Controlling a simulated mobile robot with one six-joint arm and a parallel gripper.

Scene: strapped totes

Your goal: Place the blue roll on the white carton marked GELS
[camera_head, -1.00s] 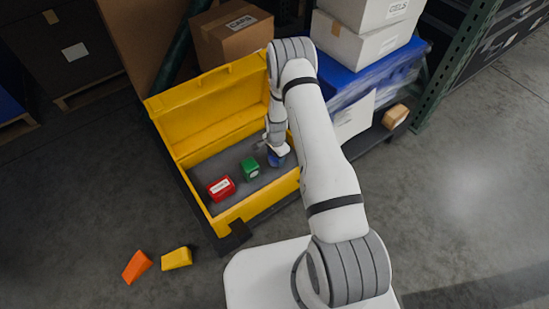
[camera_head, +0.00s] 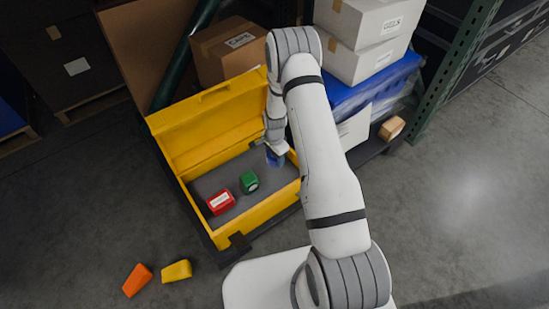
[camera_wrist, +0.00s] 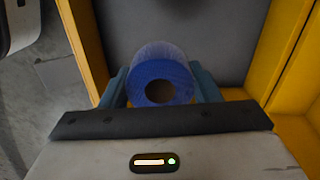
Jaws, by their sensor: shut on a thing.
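The blue roll (camera_wrist: 160,66) is held between the two fingers of my gripper (camera_wrist: 162,84) in the wrist view, its hollow end facing the camera. In the head view the roll (camera_head: 274,158) shows as a small blue patch beside my gripper, partly hidden, over the right part of the yellow tote (camera_head: 208,113). I cannot tell whether it touches the tote floor. The white carton with a label that seems to read GELS (camera_head: 364,22) is the upper of two stacked white cartons at the top right, partly cut off by the frame.
A red item (camera_head: 221,203) and a green item (camera_head: 249,182) lie in the tote. A brown carton (camera_head: 228,52) stands behind it. Blue-covered goods (camera_head: 372,88) sit under the white cartons, by a green rack post (camera_head: 452,75). Orange (camera_head: 136,280) and yellow (camera_head: 177,271) blocks lie on the floor.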

